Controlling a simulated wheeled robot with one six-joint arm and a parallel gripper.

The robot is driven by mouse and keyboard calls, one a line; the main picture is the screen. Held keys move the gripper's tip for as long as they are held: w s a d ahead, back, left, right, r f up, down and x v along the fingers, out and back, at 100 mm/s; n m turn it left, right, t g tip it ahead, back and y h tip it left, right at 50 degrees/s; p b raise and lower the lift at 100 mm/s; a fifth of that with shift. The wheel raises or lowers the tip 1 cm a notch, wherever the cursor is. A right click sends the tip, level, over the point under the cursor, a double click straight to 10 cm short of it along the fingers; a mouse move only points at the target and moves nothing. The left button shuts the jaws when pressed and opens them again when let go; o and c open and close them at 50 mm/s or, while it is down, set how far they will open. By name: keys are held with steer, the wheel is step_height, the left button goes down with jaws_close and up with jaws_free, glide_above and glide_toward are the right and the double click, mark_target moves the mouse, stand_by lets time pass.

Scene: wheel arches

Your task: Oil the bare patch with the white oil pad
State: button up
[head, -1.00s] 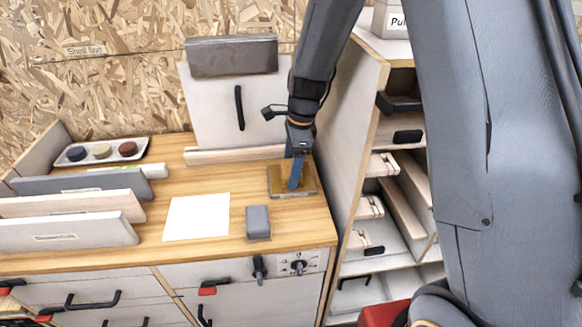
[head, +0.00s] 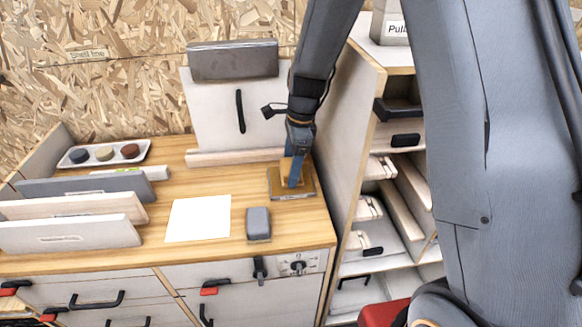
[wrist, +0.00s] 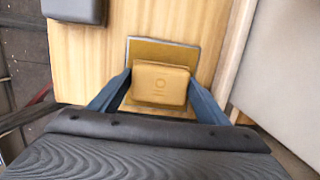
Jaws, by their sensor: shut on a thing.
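My gripper (head: 291,180) points down at the right side of the wooden worktop. The block also shows in the head view (head: 285,168). It sits over a flat brownish plate (wrist: 150,50) with a grey edge, which also shows in the head view (head: 308,193). The block hides part of the plate; whether they touch is hard to tell. I see no clearly white pad; the held block looks tan.
A white sheet (head: 198,218) and a grey block (head: 258,223) lie left of the plate. A tray (head: 70,160) with three round pieces stands back left, near upright panels (head: 70,208). A tall shelf unit (head: 352,150) stands close on the right. A pale board (head: 225,110) stands behind.

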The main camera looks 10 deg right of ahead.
mark_target(288, 166)
steer(key=shift+r+p, duration=2.1)
steer(key=shift+r, duration=0.6)
